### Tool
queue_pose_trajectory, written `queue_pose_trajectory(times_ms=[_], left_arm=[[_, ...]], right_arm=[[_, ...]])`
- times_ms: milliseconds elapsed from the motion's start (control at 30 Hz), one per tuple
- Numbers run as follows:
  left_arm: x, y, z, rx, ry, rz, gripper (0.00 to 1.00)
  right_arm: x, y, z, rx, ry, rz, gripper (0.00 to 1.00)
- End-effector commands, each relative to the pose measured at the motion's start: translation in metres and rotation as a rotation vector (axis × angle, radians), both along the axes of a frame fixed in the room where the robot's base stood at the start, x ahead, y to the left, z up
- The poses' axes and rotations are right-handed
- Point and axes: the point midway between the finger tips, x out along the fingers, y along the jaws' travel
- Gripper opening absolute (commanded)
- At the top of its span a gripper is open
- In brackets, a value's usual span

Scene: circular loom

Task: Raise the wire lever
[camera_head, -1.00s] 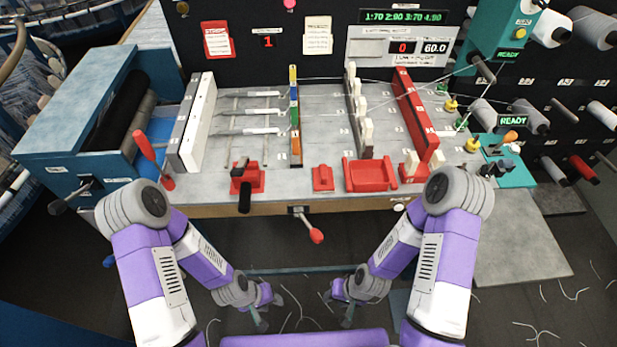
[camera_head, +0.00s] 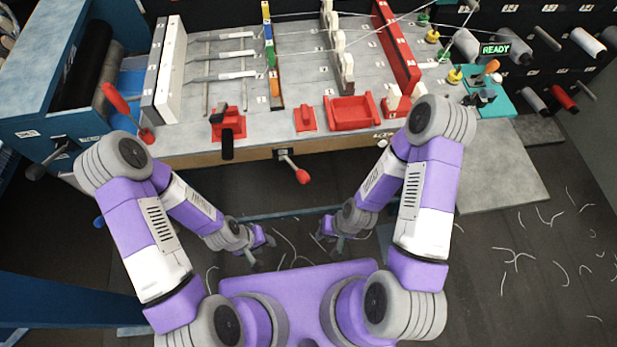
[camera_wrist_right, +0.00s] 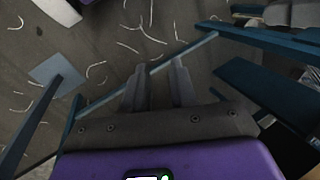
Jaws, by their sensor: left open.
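Several levers show in the head view, and no readable label tells me which is the wire lever. A red-knobbed lever (camera_head: 295,166) sticks out of the table's front edge. A long red-handled lever (camera_head: 128,112) leans at the left end of the table. A black-handled lever (camera_head: 227,140) stands on a red base. My left gripper (camera_head: 260,250) is open and empty, low in front of the table. My right gripper (camera_head: 332,246) hangs low to its right; its fingers (camera_wrist_right: 157,78) are apart and empty in the right wrist view. Neither gripper touches a lever.
The loom table (camera_head: 310,85) carries a white block (camera_head: 170,70), a red bar (camera_head: 397,48) and a red tray (camera_head: 352,110). A blue roller unit (camera_head: 50,90) stands at left. Loose threads lie on the dark floor (camera_head: 530,255). The space between grippers and table edge looks free.

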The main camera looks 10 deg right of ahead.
Motion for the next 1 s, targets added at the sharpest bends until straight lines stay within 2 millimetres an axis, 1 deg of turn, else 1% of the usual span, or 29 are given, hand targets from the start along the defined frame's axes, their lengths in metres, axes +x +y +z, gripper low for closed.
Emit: queue_pose_trajectory(times_ms=[33,67,133,167,267,300,367,400,467,500,533,600,700,800,900,1000], left_arm=[[0.0,0.0,0.002,0.0,0.0,0.0,0.43],[0.0,0.0,0.003,0.0,0.0,0.0,0.43],[0.0,0.0,0.007,0.0,0.0,0.0,0.43],[0.0,0.0,0.01,0.0,0.0,0.0,0.43],[0.0,0.0,0.018,0.0,0.0,0.0,0.43],[0.0,0.0,0.022,0.0,0.0,0.0,0.43],[0.0,0.0,0.028,0.0,0.0,0.0,0.43],[0.0,0.0,0.031,0.0,0.0,0.0,0.43],[0.0,0.0,0.036,0.0,0.0,0.0,0.43],[0.0,0.0,0.039,0.0,0.0,0.0,0.43],[0.0,0.0,0.041,0.0,0.0,0.0,0.43],[0.0,0.0,0.046,0.0,0.0,0.0,0.43],[0.0,0.0,0.05,0.0,0.0,0.0,0.43],[0.0,0.0,0.053,0.0,0.0,0.0,0.43],[0.0,0.0,0.054,0.0,0.0,0.0,0.43],[0.0,0.0,0.054,0.0,0.0,0.0,0.43]], right_arm=[[0.006,-0.001,0.004,0.004,-0.01,0.008,0.18],[0.01,-0.001,0.007,0.009,-0.016,0.018,0.13],[0.024,-0.003,0.019,0.024,-0.037,0.051,0.03],[0.032,-0.004,0.026,0.031,-0.047,0.071,0.0],[0.062,-0.011,0.056,0.063,-0.102,0.162,0.0],[0.076,-0.015,0.072,0.076,-0.13,0.208,0.0],[0.095,-0.023,0.097,0.093,-0.171,0.276,0.0],[0.106,-0.028,0.114,0.104,-0.2,0.324,0.0],[0.121,-0.037,0.141,0.117,-0.244,0.396,0.0],[0.129,-0.043,0.158,0.124,-0.271,0.444,0.0],[0.135,-0.047,0.172,0.128,-0.293,0.479,0.0],[0.144,-0.057,0.199,0.137,-0.335,0.552,0.0],[0.152,-0.068,0.231,0.145,-0.383,0.641,0.0],[0.156,-0.074,0.252,0.147,-0.416,0.703,0.0],[0.157,-0.078,0.263,0.151,-0.43,0.736,0.0],[0.157,-0.078,0.266,0.152,-0.435,0.747,0.0]])
